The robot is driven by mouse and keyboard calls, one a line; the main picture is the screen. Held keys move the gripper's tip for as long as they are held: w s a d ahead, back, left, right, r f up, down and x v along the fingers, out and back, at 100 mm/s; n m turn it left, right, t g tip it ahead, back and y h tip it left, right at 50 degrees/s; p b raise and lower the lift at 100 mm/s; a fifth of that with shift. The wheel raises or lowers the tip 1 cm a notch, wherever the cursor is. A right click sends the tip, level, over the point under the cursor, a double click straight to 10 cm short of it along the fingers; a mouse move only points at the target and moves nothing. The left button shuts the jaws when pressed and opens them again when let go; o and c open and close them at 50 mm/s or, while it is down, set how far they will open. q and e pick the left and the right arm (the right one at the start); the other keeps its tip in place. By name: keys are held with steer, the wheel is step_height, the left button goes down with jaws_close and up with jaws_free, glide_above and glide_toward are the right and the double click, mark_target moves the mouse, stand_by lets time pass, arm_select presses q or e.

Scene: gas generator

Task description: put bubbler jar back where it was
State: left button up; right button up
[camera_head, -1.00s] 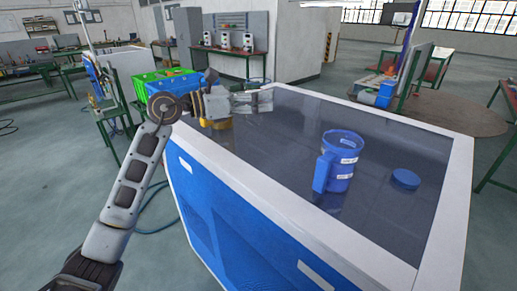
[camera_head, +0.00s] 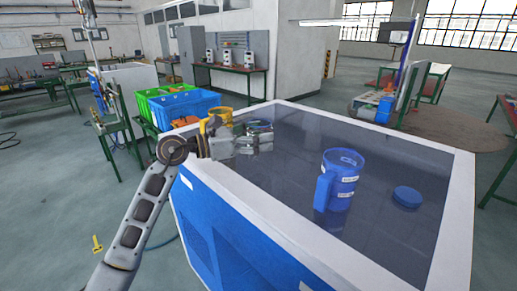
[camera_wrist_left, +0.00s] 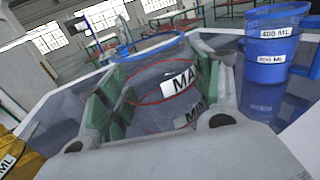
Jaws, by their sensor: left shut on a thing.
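The bubbler jar (camera_head: 259,129) is a clear jar near the far left part of the generator's dark top. My left gripper (camera_head: 238,143) is shut on it from the left. In the left wrist view the jar (camera_wrist_left: 155,85), with red lines and MAX and MIN labels, sits between the green-padded fingers. I cannot tell whether its bottom touches the top. The generator (camera_head: 305,250) is a blue box with a white rim. My right gripper is not in view.
A blue measuring jug (camera_head: 341,178) and a blue lid (camera_head: 407,197) are on the right part of the top. A yellow jug (camera_head: 222,115) is close behind my left gripper. Blue (camera_head: 190,105) and green crates stand beyond the left edge. The middle of the top is clear.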

arm_select(q)
steer(key=shift+f, duration=1.85)
steer(key=shift+f, duration=0.15)
